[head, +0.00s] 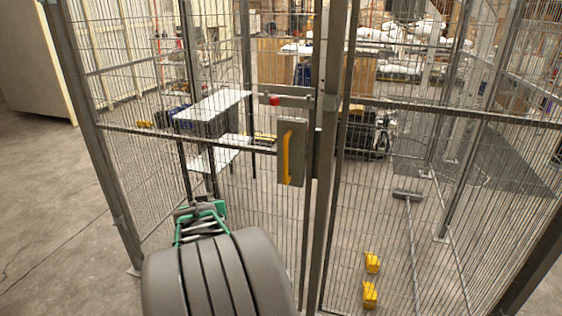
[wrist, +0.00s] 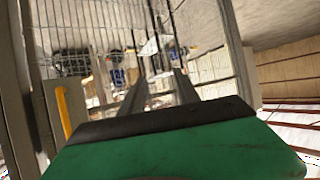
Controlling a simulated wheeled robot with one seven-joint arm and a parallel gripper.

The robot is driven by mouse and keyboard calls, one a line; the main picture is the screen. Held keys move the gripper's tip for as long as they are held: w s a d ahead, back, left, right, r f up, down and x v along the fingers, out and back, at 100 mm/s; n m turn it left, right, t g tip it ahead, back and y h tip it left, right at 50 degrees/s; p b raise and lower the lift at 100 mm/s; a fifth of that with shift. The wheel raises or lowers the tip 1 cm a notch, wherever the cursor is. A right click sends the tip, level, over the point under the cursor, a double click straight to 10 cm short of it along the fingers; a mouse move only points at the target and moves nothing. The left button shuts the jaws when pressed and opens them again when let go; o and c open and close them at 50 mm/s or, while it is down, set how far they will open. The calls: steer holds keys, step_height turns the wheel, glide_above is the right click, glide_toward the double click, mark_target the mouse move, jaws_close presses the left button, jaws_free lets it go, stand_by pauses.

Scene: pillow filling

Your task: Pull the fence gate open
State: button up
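The fence gate (head: 266,205) is a wire-mesh panel in a grey metal frame, standing upright and apparently closed against the post. A grey lock box (head: 296,133) with a vertical yellow handle (head: 287,158) is fixed beside the post. A latch with a red knob (head: 274,100) sits above it. My green gripper (head: 203,208) is to the left of the handle and lower in the head view, apart from it. In the wrist view, the two dark fingers of my gripper (wrist: 160,76) are spread with nothing between them. The yellow handle (wrist: 63,110) shows left of them.
Behind the mesh are a white table (head: 212,104), a grey T-shaped tool (head: 408,195) and two yellow blocks (head: 371,279) on the floor. A thick fence post (head: 88,130) stands at left. The concrete floor (head: 50,220) left of the fence is clear.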

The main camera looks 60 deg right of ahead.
steer(key=s+d+r+m+h, duration=0.15)
steer(key=s+d+h, duration=0.35)
steer(key=d, duration=0.6)
steer(key=m+g+h, duration=0.2)
steer(key=m+h, duration=0.1)
glide_toward(286, 163)
steer(key=x, duration=0.4)
steer(key=p+x, duration=0.2)
steer(key=x, duration=0.4)
steer(key=shift+w+d, duration=0.2)
steer(key=shift+d, duration=0.15)
jaws_close()
steer(key=shift+a, duration=0.1)
